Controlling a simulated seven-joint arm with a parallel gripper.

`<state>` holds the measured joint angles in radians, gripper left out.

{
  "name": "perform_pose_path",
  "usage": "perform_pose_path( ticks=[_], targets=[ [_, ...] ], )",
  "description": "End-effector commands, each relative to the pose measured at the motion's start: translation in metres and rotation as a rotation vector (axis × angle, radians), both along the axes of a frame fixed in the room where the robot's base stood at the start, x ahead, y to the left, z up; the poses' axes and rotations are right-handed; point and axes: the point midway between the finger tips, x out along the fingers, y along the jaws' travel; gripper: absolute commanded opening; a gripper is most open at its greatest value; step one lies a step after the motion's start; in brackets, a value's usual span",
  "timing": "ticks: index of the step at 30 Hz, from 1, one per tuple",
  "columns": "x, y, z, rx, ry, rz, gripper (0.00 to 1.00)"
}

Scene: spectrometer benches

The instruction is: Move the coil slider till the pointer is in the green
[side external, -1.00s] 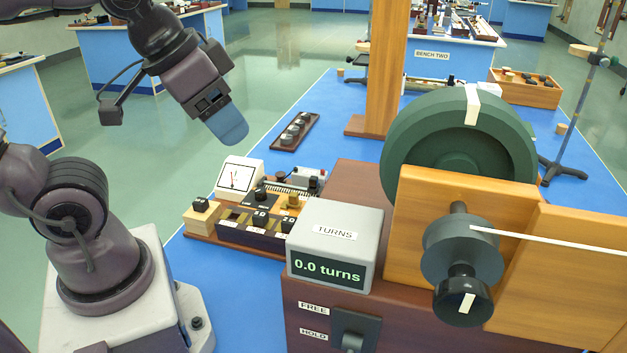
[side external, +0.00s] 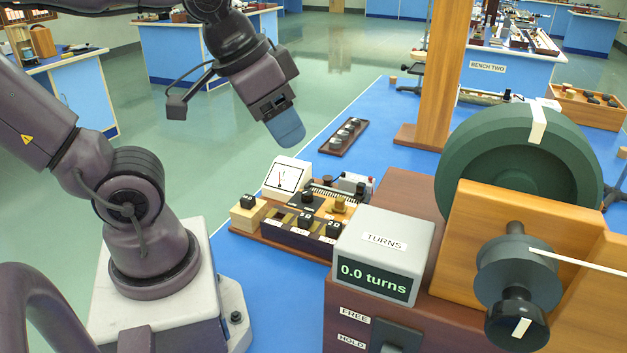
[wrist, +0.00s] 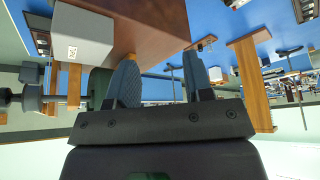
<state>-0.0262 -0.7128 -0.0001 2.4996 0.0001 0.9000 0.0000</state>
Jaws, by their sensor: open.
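The meter (side external: 287,175) has a white face and a thin pointer; its markings, including any green band, are too small to make out. Beside it on the low wooden instrument is a dark striped coil (side external: 332,192). A black knobbed block (side external: 307,198) and a brass-coloured knob (side external: 340,206) sit by the coil; I cannot tell surely which is the slider. My gripper (side external: 287,130) hangs in the air above the meter in the side view, touching nothing. In the wrist view my gripper (wrist: 160,82) has its two fingers apart with nothing between them.
A grey turns counter (side external: 384,243) reading 0.0 stands right of the instrument. Behind it are a large green wheel (side external: 520,165) and a wooden post (side external: 436,80). A rack of dark round pieces (side external: 343,136) lies farther back. Blue bench is clear left of the rack.

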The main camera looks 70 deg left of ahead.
Motion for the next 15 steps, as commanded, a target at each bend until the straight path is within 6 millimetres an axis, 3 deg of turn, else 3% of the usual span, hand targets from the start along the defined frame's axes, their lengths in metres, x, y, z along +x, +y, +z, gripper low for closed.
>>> perform_pose_path(
  ticks=[5, 11, 15],
  targets=[
    [0.028, 0.02, -0.02, -0.009, 0.152, 0.082, 0.47],
    [0.084, 0.057, -0.039, 0.0, 0.296, 0.082, 0.47],
    [0.125, 0.089, -0.064, 0.012, 0.38, 0.006, 0.47]
  ],
)
